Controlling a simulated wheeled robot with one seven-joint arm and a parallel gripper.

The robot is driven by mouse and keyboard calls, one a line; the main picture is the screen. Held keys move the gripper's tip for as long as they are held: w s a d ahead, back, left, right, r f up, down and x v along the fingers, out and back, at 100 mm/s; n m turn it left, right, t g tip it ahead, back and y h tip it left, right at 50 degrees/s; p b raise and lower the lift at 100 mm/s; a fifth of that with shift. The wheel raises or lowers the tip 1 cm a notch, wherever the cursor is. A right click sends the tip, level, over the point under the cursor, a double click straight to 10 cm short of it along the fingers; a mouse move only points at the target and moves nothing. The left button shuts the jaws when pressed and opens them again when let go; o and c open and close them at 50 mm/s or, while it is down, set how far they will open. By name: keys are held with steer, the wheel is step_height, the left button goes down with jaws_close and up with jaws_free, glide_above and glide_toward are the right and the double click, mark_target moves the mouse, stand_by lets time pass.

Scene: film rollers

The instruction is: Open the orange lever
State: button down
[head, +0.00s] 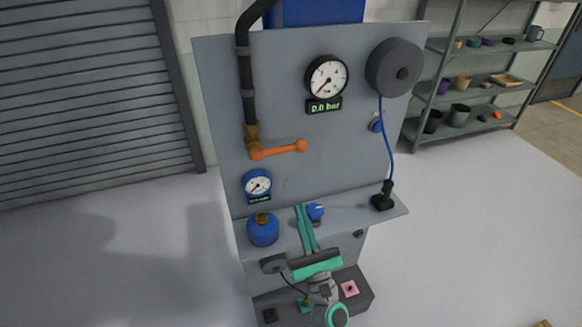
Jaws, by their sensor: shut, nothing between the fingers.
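The orange lever (280,150) is on the grey upright panel, at the lower end of a black pipe (246,75) with a brass fitting (251,132). It points right, nearly level and tilted slightly up, across the pipe's line, with a round knob at its right end. My gripper (301,208) is below the lever, over the panel's shelf. Its long teal fingers point up in the picture and lie together, shut and empty. The fingertips are clearly apart from the lever in the picture.
A large gauge (326,77) reads 0.0 bar. A small blue gauge (257,184), a blue canister (263,229) and a blue knob (315,212) are near my fingers. A black joystick-like thing (383,197) stands on the shelf (350,214) at right, below a blue hose (386,130) from a reel (394,67).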

mark_target(280, 150)
steer(key=s+r+x, duration=0.1)
steer(key=r+x, duration=0.1)
steer(key=x, duration=1)
steer(key=shift+d+r, duration=0.2)
steer(key=shift+r, duration=0.2)
